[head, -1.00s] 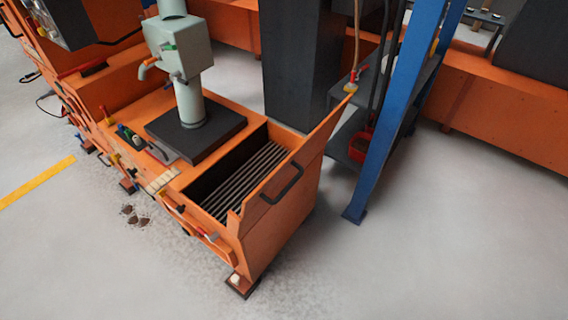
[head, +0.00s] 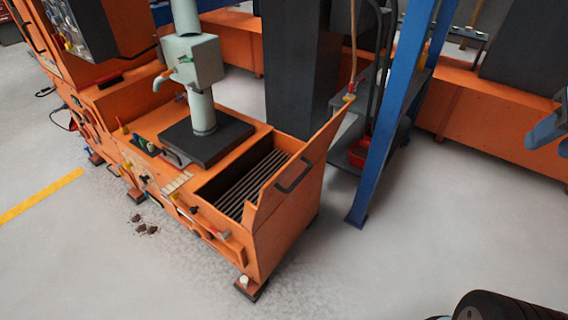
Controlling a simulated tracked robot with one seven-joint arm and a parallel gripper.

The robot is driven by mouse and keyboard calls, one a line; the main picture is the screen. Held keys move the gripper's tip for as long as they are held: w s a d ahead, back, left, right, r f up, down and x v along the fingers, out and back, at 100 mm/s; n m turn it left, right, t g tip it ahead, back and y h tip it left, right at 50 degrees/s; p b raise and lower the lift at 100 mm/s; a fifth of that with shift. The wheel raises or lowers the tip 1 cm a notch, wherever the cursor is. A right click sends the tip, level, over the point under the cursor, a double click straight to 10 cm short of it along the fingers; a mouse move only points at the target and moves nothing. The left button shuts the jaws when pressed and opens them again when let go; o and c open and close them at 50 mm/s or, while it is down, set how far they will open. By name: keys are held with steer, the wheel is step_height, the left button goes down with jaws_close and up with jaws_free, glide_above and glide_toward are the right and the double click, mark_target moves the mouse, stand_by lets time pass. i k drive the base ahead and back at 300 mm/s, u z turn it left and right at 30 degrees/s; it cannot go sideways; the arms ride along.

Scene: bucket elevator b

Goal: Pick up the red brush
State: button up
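A small red item, which looks like the red brush (head: 111,80), lies on the orange machine's top at the upper left of the head view. It sits below the dark control box and left of the pale green column. It is small and partly dark, so its bristles cannot be made out clearly. My gripper is not recognisable in the head view.
The orange machine (head: 290,215) has an open bin with dark bars. A pale green column (head: 200,105) stands on a black plate. A blue post (head: 385,135) and a shelf with a red container (head: 359,152) stand to the right. Grey floor (head: 420,240) is clear in front.

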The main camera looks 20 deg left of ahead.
mark_target(111, 79)
steer(key=u, duration=1)
steer(key=i, duration=0.6)
steer(key=z, duration=0.05)
steer(key=k, duration=0.55)
steer(key=u, duration=0.1)
